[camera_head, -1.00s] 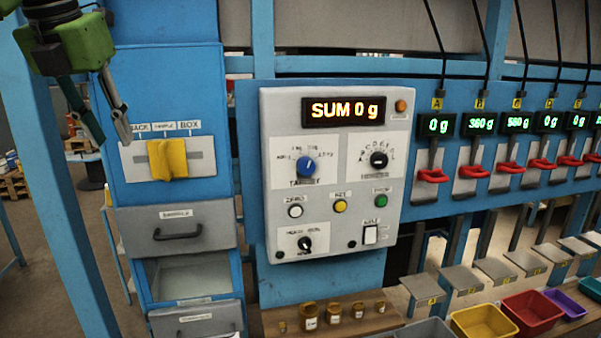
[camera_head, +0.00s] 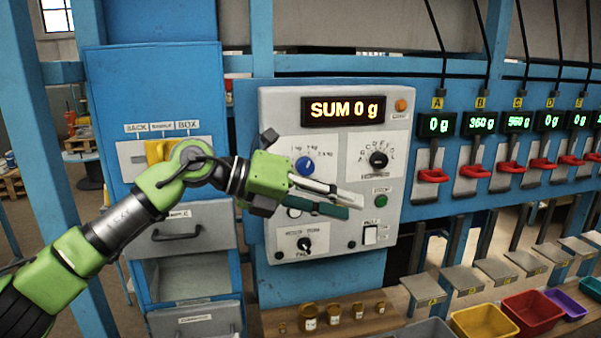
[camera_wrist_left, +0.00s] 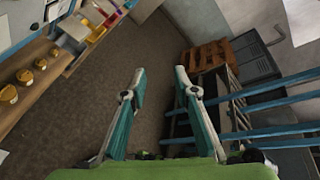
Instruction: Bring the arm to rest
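My left arm comes in from the lower left in the head view. Its green left gripper (camera_head: 340,203) is in front of the grey control panel (camera_head: 345,112), pointing right. It hides part of the lower knobs and buttons. In the left wrist view the two fingers (camera_wrist_left: 158,95) stand wide apart with nothing between them, and the floor shows behind. The gripper is empty. My right gripper is in neither view.
The panel display (camera_head: 344,108) reads SUM 0 g. A yellow selector handle (camera_head: 154,151) is partly behind my left arm. Red levers (camera_head: 432,175) line the right. Small jars (camera_head: 333,314) stand on a wooden shelf below, beside a yellow bin (camera_head: 483,322) and a red bin (camera_head: 533,312).

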